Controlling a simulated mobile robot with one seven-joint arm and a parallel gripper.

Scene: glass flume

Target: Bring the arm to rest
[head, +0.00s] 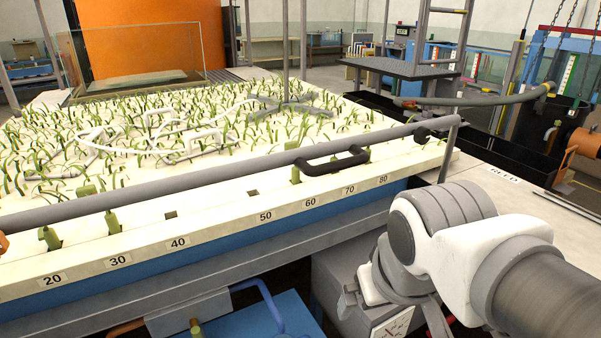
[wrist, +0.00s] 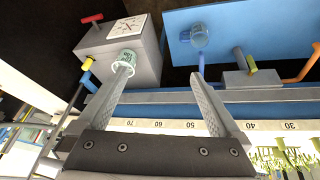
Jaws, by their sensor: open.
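My gripper (wrist: 160,72) is open in the wrist view, its two fingers wide apart with nothing between them. The left fingertip appears close to a pale green ridged cap (wrist: 124,57) on the grey dial box (wrist: 150,62); I cannot tell if they touch. The right fingertip points toward a blue panel (wrist: 225,22) with a round blue fitting (wrist: 199,36). In the head view my arm reaches in from the lower right, bent down beside the flume's numbered edge (head: 225,235). The fingers are not clearly visible there.
The flume bed (head: 60,190) with green plants fills the left. A grey rail (head: 230,170) with a black handle (head: 331,161) runs along its edge. The dial box (head: 345,275) stands below the flume, near my arm. A pale worktop (head: 500,205) lies right.

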